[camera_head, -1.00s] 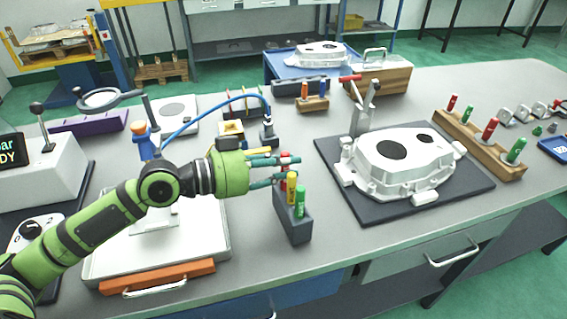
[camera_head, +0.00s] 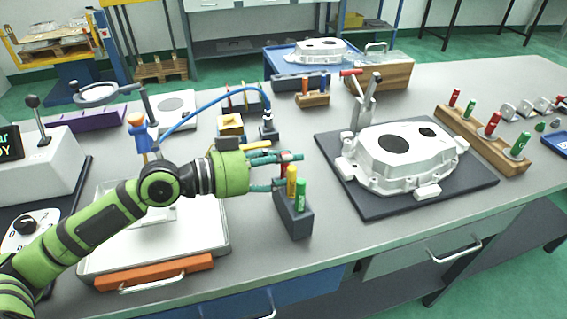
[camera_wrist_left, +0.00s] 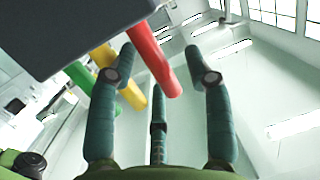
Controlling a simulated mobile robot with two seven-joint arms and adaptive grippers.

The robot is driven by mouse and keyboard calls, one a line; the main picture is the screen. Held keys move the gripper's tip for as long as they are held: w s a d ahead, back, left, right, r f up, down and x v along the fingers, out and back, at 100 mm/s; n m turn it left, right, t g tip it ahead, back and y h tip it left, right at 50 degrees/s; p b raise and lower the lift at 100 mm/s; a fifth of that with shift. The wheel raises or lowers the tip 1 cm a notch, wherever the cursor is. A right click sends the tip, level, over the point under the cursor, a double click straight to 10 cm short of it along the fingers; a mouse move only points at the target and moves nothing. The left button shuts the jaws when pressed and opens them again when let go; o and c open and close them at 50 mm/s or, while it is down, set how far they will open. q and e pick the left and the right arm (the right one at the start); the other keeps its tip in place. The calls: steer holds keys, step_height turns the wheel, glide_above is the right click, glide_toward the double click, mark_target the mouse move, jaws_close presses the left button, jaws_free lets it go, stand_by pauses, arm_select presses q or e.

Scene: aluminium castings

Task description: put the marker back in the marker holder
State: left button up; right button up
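The dark grey marker holder (camera_head: 295,219) stands near the front edge of the bench. It also shows as a dark block in the left wrist view (camera_wrist_left: 70,30). A yellow marker (camera_head: 292,182) and a green marker (camera_head: 301,196) stand upright in it. A red marker (camera_head: 285,157) shows behind them, partly hidden by my fingers; in the wrist view the red marker (camera_wrist_left: 152,58) juts from the holder's edge. My left gripper (camera_head: 282,170) is open at the holder, its fingers spread around the red marker with visible gaps. My right gripper is not in view.
A casting (camera_head: 405,158) lies on a dark mat right of the holder. A wooden rack (camera_head: 482,140) with red and green markers stands further right. A white tray (camera_head: 215,245) is under my left arm. Bare bench lies between holder and mat.

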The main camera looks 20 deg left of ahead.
arm_select(q)
steer(key=v, duration=0.4)
steer(key=shift+s+a+f, duration=0.1)
steer(key=shift+s+a, duration=0.1)
steer(key=shift+v, duration=1.5)
steer(key=shift+r, duration=0.25)
